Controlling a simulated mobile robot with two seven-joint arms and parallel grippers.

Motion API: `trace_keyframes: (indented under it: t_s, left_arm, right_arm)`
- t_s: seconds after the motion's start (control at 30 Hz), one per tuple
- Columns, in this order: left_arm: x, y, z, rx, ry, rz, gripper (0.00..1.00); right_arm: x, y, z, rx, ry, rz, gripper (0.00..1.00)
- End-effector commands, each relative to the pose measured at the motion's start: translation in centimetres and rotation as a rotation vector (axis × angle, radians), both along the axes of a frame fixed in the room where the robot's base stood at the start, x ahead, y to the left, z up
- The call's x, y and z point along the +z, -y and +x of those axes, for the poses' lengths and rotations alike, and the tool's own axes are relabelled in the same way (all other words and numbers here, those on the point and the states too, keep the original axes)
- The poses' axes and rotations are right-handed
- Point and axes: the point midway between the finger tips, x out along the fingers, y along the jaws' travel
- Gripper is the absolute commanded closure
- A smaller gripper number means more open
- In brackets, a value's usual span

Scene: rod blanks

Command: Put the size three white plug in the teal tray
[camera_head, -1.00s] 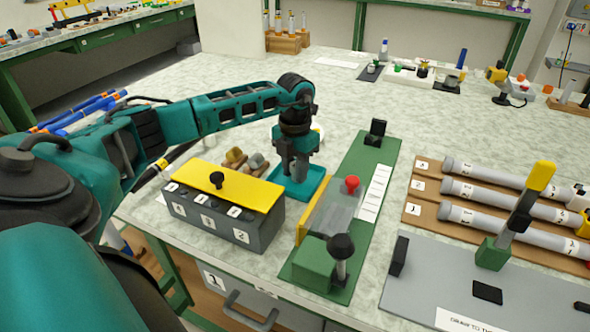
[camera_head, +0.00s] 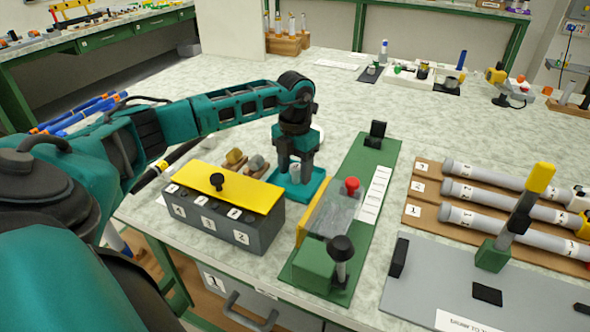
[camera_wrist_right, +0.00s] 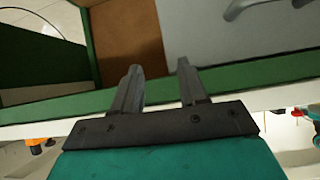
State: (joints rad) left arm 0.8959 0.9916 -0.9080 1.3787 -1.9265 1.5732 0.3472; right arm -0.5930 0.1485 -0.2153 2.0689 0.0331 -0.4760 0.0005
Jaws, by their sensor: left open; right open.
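The teal tray (camera_head: 318,190) lies on the bench between the dark grey box and the green fixture. My left gripper (camera_head: 295,180) points down over the tray, its fingers apart. A small pale thing, probably the white plug (camera_head: 295,169), shows between the fingers at the tray. The fingers partly hide it, and I cannot read a size or tell whether it rests on the tray floor. My right gripper (camera_wrist_right: 158,85) is open and empty in the right wrist view, away from the tray.
The dark grey numbered box (camera_head: 222,222) with a yellow lid (camera_head: 228,186) stands left of the tray. Two small blanks (camera_head: 256,163) sit behind it. The green fixture (camera_head: 372,180) with a clear guard stands right. Grey tubes (camera_head: 505,200) lie further right.

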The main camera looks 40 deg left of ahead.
Motion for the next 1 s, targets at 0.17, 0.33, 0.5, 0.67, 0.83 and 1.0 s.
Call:
trace_keyframes:
  t_s: [0.17,0.33,0.5,0.67,0.83,1.0]
  left_arm:
    - [3.8,-0.1,0.1,0.001,0.005,0.001,0.44]
    - [7.5,0.0,0.1,0.0,0.005,0.0,0.44]
    - [10.2,0.0,0.1,0.0,0.003,0.0,0.44]
    - [11.3,0.0,0.0,0.0,0.001,0.0,0.44]
    - [11.4,0.0,0.0,0.0,0.0,0.0,0.44]
    - [11.4,0.0,0.0,0.0,0.0,0.0,0.44]
  right_arm:
    - [0.6,0.2,0.0,0.0,0.005,-0.005,0.57]
    - [0.6,0.5,-0.2,-0.003,0.002,-0.012,0.57]
    - [0.3,0.8,-0.5,-0.008,-0.009,-0.018,0.57]
    - [0.3,1.0,-0.6,-0.013,-0.008,-0.021,0.57]
    - [0.3,1.1,-0.5,-0.014,-0.006,-0.021,0.57]
    - [0.3,1.0,-0.5,-0.013,-0.006,-0.021,0.57]
